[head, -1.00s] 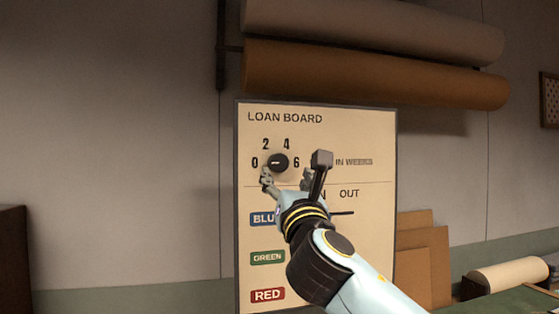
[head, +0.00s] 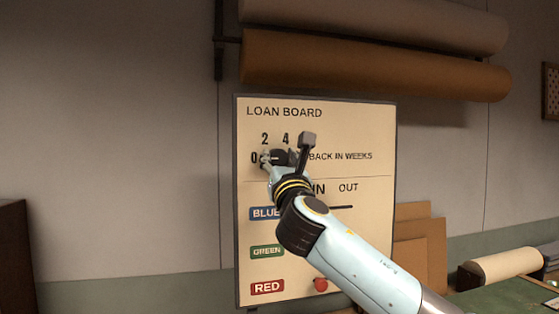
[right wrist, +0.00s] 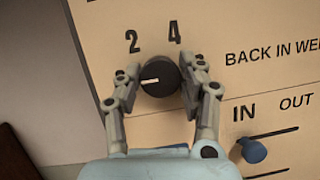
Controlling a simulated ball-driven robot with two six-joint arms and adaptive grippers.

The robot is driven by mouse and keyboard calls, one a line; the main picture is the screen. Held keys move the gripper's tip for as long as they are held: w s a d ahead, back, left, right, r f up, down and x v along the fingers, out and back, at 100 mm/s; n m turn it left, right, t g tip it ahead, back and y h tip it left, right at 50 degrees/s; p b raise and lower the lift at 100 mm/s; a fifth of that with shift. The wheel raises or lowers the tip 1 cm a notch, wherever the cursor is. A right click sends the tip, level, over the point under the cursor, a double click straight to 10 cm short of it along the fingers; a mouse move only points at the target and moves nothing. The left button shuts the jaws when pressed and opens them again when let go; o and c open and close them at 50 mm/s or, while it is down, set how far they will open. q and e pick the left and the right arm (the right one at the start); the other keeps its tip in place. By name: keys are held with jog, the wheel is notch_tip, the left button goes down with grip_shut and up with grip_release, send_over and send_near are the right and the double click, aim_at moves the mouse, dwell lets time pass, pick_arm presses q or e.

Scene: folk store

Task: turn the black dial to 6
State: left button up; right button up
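The black dial (right wrist: 158,79) is on the upper part of the loan board (head: 370,240); it also shows partly in the head view (head: 279,157). Its white mark points left, toward the 0 side of its scale. In the right wrist view the 2 and 4 show above the dial. The 6 is hidden behind my right gripper in the head view. My right gripper (right wrist: 159,70) has one finger on each side of the dial, the tips close against its rim, and looks shut on it. My left gripper is not in view.
Below the dial are IN/OUT slots, with a blue knob (right wrist: 253,150) near IN and a red knob (head: 320,284) in the RED row. Rolls of material (head: 370,70) hang above the board. Brown panels (head: 420,245) lean at its right.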

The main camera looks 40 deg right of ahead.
jog(key=c, duration=0.5)
